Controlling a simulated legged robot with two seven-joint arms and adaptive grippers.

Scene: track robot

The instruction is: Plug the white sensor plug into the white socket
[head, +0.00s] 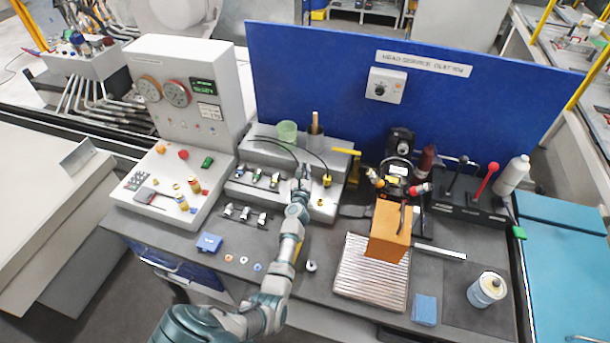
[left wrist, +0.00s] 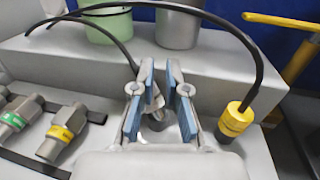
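My left gripper (head: 302,178) is over the grey connector fixture (head: 322,215) at the back middle of the bench. In the left wrist view its two blue-padded fingers (left wrist: 160,75) stand apart with a narrow gap. A pale metallic piece (left wrist: 153,97), probably the white plug, lies between them near the left pad; firm contact on both sides cannot be made out. A black cable (left wrist: 112,40) runs down to the left finger. The white socket is not clearly seen. A yellow-banded plug (left wrist: 236,120) stands upright to the right. My right gripper does not show.
Several connectors (head: 245,214) lie left of the gripper. A green cup (head: 287,132) stands on the step behind. A yellow handle (head: 346,151) sticks out to the right. A blue panel (head: 300,80) closes the back. An orange block (head: 388,235) stands on the ribbed plate.

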